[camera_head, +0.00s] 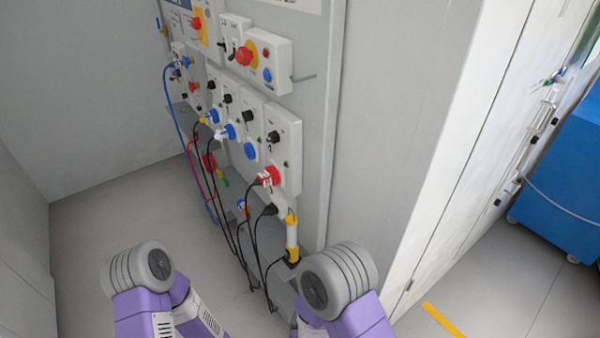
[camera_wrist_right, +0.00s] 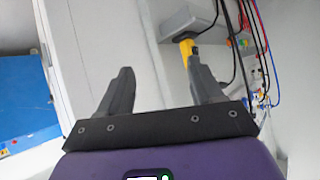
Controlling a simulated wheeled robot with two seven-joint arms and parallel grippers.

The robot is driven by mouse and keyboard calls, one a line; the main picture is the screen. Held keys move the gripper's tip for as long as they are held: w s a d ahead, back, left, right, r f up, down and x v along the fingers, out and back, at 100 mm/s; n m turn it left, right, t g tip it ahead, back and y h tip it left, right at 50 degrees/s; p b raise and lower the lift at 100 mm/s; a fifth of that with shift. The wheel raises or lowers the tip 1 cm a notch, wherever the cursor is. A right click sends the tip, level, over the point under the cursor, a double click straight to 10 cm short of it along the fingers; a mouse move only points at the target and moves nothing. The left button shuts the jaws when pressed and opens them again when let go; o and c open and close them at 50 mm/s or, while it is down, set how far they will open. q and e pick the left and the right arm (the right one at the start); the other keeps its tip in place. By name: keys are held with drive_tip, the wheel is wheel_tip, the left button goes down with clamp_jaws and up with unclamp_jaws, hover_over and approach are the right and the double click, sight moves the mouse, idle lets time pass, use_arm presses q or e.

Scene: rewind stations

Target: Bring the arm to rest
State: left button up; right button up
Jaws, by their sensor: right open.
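My right gripper (camera_wrist_right: 160,90) shows in the right wrist view with its two dark fingers spread apart and nothing between them. Behind the fingers is a plain pale panel. In the head view my two purple and grey arms come up from the bottom edge, one at left and one at centre right. Neither gripper's fingers show in the head view, and my left gripper is out of sight.
A wall panel of switch boxes (camera_head: 285,150) with plugs, a red button (camera_head: 244,56) and hanging black cables (camera_head: 235,215) stands ahead. A yellow connector (camera_head: 292,222) is close to my right arm; it also shows in the right wrist view (camera_wrist_right: 187,50). A blue cabinet (camera_head: 565,175) stands at right.

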drive_tip(key=s+d+f+g+y+p, duration=0.1)
drive_tip(key=s+d+f+g+y, duration=0.3)
drive_tip(key=s+d+f+g, duration=0.3)
drive_tip(key=s+f+g, duration=0.2)
drive_tip(key=s+g, duration=0.1)
drive_tip(key=s, duration=0.1)
drive_tip(key=shift+d+f+m+g, duration=0.2)
drive_tip(key=shift+d+m+g, duration=0.1)
drive_tip(key=shift+m, duration=0.1)
